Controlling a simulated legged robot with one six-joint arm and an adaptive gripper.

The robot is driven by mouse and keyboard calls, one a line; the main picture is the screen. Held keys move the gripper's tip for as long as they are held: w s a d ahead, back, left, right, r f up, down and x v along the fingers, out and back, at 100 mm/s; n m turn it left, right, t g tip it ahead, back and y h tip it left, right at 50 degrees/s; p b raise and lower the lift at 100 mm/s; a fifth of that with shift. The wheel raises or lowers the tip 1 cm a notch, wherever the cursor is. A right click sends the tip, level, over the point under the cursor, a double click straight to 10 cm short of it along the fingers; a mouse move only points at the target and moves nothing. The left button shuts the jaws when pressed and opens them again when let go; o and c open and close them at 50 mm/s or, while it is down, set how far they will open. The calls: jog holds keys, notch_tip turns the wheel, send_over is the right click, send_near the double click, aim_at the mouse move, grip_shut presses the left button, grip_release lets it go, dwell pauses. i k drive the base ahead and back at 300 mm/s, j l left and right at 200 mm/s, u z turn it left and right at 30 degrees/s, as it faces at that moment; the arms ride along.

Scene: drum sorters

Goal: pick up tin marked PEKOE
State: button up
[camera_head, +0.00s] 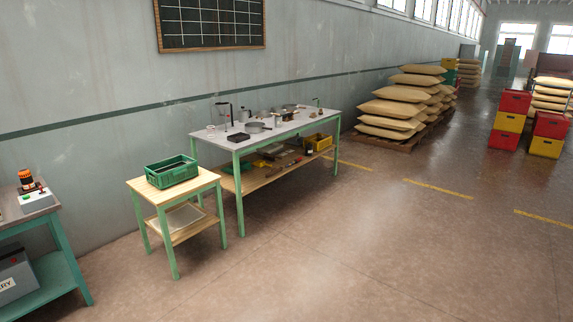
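No tin can be read as PEKOE from here; any lettering on the worktable is too small. A long green-legged worktable (290,129) stands against the left wall. Small metal vessels stand on it, among them a grey can-like one (244,115) and a shallow round pan (254,127). A small dark tray (238,137) lies near its front left end. I cannot tell which of these, if any, is the tin. My gripper is not in view.
A small stand with a green crate (172,172) adjoins the worktable's left end. A teal bench (62,245) is at the lower left. Sacks (392,108) are piled beyond the worktable; red and yellow crates (509,123) stand right. The floor (350,255) in front is clear.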

aim_at(278, 119)
jog(key=i, duration=2.4)
jog(key=i+l, duration=0.1)
jog(key=i, duration=4.7)
jog(key=j+u, duration=0.05)
jog(key=j, duration=0.05)
